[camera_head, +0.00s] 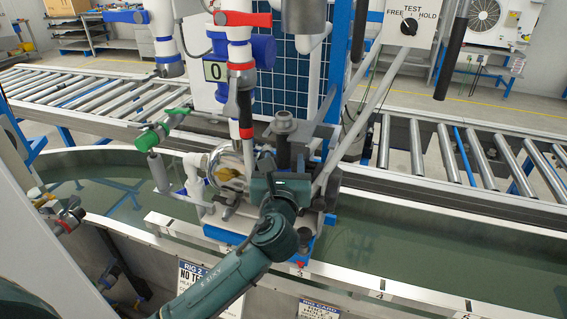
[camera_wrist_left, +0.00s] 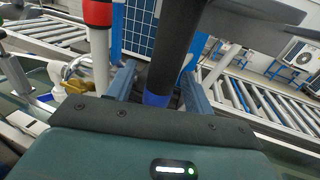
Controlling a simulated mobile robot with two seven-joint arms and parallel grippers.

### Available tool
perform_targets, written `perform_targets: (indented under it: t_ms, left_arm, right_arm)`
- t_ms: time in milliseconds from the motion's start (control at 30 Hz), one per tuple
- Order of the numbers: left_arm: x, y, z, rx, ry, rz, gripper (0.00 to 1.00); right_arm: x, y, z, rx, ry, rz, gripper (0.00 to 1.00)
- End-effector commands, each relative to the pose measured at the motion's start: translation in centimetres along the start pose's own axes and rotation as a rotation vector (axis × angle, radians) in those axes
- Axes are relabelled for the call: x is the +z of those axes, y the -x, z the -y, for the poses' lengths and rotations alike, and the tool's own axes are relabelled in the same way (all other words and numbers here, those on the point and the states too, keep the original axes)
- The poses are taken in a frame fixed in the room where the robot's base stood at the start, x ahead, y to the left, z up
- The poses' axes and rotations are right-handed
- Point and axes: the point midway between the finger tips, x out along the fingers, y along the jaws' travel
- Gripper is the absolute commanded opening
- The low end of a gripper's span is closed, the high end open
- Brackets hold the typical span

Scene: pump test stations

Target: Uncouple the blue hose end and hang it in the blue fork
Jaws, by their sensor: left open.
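My left gripper (camera_head: 284,163) reaches in from the bottom, beside the pump station. In the left wrist view its two fingers (camera_wrist_left: 158,85) stand apart, one on each side of a dark hose end with a blue band (camera_wrist_left: 158,98). The fingers are open around it, and contact cannot be told. In the head view the dark upright piece (camera_head: 283,140) just beyond my gripper appears to be this hose end; its blue band and lower end are hidden. I cannot make out the blue fork for certain. My right gripper is not in view.
A red-banded end (camera_head: 246,130) stands close to the left on a white pipe. A green-handled valve (camera_head: 150,138) sticks out further left. A tank of water (camera_head: 400,248) lies below, with a roller conveyor (camera_head: 420,150) behind. A test switch box (camera_head: 410,25) is at upper right.

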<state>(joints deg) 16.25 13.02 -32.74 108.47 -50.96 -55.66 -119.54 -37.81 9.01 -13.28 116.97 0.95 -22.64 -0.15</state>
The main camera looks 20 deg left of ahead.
Motion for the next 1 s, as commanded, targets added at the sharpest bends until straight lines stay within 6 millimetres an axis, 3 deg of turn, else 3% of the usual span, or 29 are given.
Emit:
perform_targets:
  t_ms: [267,700,1000]
  left_arm:
    - [-0.2,1.5,0.1,-0.002,-0.001,-0.003,0.52]
    - [-0.2,10.6,0.0,-0.002,0.002,-0.003,0.52]
    - [0.0,13.2,0.0,0.000,0.000,0.000,0.52]
  right_arm:
    - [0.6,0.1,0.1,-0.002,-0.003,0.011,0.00]
    - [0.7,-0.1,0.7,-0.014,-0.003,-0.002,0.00]
    - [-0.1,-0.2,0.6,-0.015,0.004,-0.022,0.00]
